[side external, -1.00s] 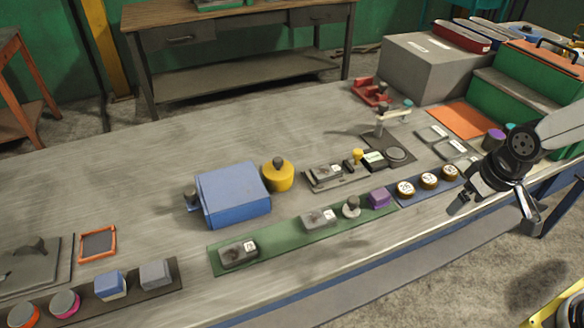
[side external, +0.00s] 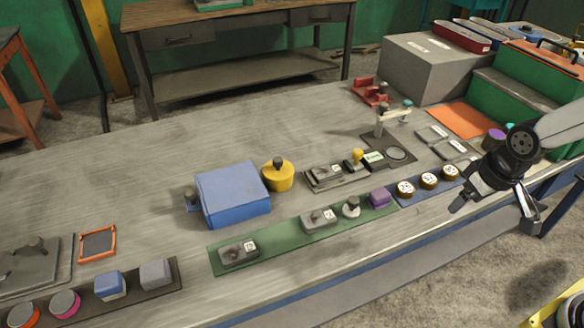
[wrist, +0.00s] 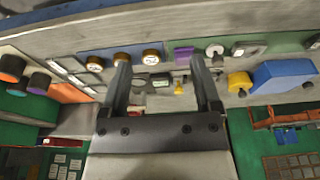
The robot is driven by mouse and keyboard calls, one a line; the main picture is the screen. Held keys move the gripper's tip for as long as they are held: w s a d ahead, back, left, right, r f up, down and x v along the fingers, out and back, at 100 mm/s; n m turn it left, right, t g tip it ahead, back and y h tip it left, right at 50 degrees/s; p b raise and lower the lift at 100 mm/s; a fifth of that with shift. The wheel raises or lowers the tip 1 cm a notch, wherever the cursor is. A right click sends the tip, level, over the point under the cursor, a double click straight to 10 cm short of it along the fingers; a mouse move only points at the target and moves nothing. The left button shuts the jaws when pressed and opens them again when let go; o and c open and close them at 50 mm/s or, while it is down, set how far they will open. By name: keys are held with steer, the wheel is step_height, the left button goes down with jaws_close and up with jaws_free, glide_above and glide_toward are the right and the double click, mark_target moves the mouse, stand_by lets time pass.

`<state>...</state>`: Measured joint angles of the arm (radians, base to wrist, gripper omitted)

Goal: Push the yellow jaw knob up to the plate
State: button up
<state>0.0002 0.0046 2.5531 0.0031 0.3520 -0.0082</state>
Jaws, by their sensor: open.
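The yellow jaw knob (side external: 357,154) stands upright on a low grey rail fixture in the middle of the bench. It shows small in the wrist view (wrist: 179,89), between my fingers in the picture but well beyond them. I cannot tell which piece is the plate. My gripper (side external: 490,208) is open and empty, above the bench's front edge, right of the fixture and apart from it. Its fingers spread in the wrist view (wrist: 161,75).
A small post with a crossbar (side external: 381,122) rises behind the dark block. Round numbered knobs (side external: 405,188) and a purple block (side external: 380,197) lie along the front strip. A blue box (side external: 233,195) and a yellow cylinder (side external: 279,176) stand left of the fixture.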

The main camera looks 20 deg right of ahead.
steer(key=w+n+y, duration=0.1)
steer(key=w+n, duration=0.3)
steer(key=w, duration=1)
steer(key=n+y, duration=0.2)
steer(key=n, duration=0.3)
glide_toward(358, 151)
steer(key=f, duration=0.1)
steer(key=shift+s+a+f+t, duration=0.1)
steer(key=shift+f+t, duration=0.1)
steer(key=shift+t, duration=0.1)
steer(key=shift+f, duration=0.1)
steer(key=shift+x, duration=3.8)
jaws_close()
